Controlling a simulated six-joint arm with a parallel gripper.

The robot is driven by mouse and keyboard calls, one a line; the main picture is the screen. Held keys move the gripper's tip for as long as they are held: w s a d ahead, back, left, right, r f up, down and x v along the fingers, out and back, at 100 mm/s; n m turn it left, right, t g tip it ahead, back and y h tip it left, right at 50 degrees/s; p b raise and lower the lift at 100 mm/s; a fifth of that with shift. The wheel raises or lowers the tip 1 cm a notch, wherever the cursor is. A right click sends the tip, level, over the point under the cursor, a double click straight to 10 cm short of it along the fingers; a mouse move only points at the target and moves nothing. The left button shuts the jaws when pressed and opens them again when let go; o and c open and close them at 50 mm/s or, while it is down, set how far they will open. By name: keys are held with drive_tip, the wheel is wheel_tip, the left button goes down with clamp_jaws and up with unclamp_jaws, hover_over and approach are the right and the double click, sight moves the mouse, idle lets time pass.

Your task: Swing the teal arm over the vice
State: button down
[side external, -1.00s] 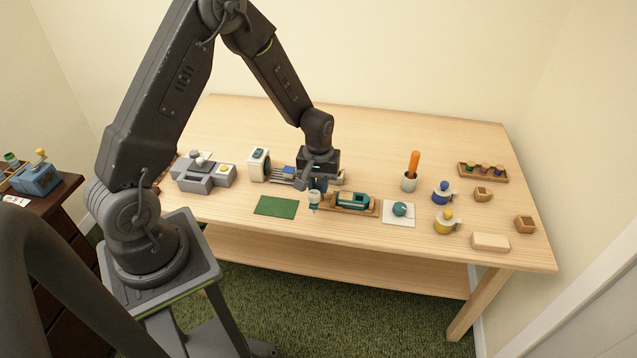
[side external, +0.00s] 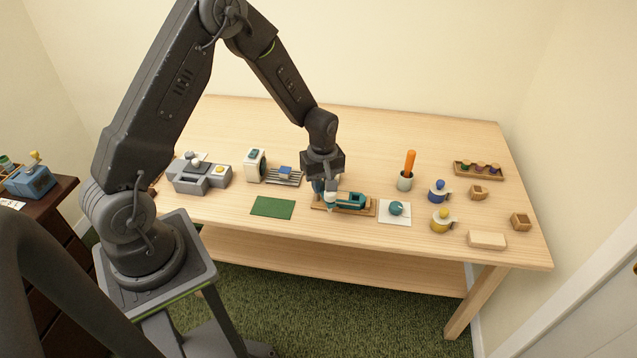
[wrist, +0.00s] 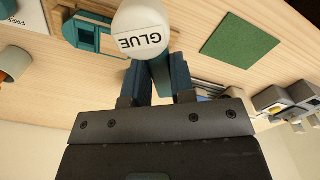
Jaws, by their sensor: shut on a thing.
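My gripper (side external: 324,182) is low over the left end of the vice's wooden board. In the wrist view its two fingers (wrist: 158,82) are shut on the teal arm (wrist: 160,72), one on each side. The arm carries a white round head marked GLUE (wrist: 141,28), which also shows in the side view (side external: 331,198). The teal vice (side external: 352,200) is on a wooden board, and shows in the wrist view (wrist: 88,36) beside the head. The head is by the vice's left end in the side view. The gripper hides most of the arm and its pivot.
A green mat (side external: 272,207) lies left of the vice. A white card with a teal knob (side external: 396,209) lies right of it. An orange-handled tool in a cup (side external: 407,178) stands behind. A rail with a blue block (side external: 285,174) and a grey machine (side external: 200,176) are further left.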

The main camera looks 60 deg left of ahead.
drive_tip(key=n, duration=0.2)
drive_tip(key=w+n, duration=0.1)
drive_tip(key=n, duration=0.2)
drive_tip(key=shift+w+n, duration=0.35)
drive_tip(key=shift+n, duration=0.05)
drive_tip(key=n, duration=0.2)
drive_tip(key=w+n, duration=0.1)
drive_tip(key=n, duration=0.1)
drive_tip(key=a+n, duration=0.1)
drive_tip(key=n, duration=0.1)
drive_tip(key=shift+w, duration=0.25)
drive_tip(key=c, duration=1)
unclamp_jaws()
drive_tip(key=shift+o, duration=0.2)
drive_tip(key=shift+r, duration=0.1)
wheel_tip(320, 180, up, 14)
drive_tip(key=shift+f, duration=0.2)
drive_tip(key=shift+d+r, duration=0.1)
